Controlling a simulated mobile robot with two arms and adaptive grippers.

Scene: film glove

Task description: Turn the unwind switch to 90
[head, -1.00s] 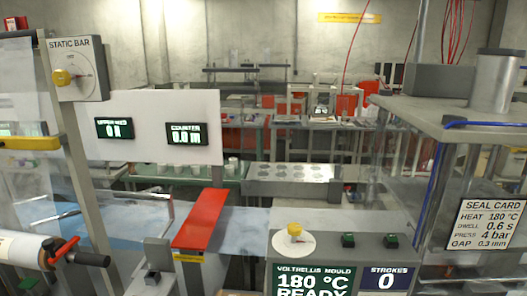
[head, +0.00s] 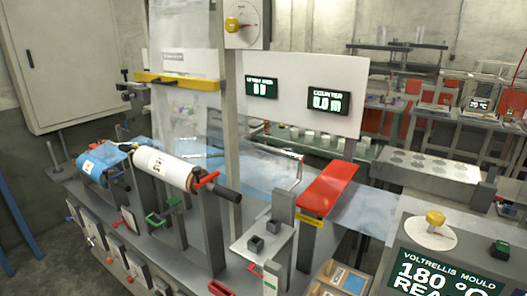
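No label reading "unwind" is legible, so I cannot tell which control is the unwind switch. Small boxes with red and orange knobs (head: 110,260) line the lower front of the machine at the left; their settings are too small to read. A yellow knob on a dial plate (head: 233,25) is on the post at the top. Another yellow knob on a round white dial (head: 435,218) is on the mould console at the right. Neither gripper is in view.
A wooden tray (head: 335,280) is at the bottom.

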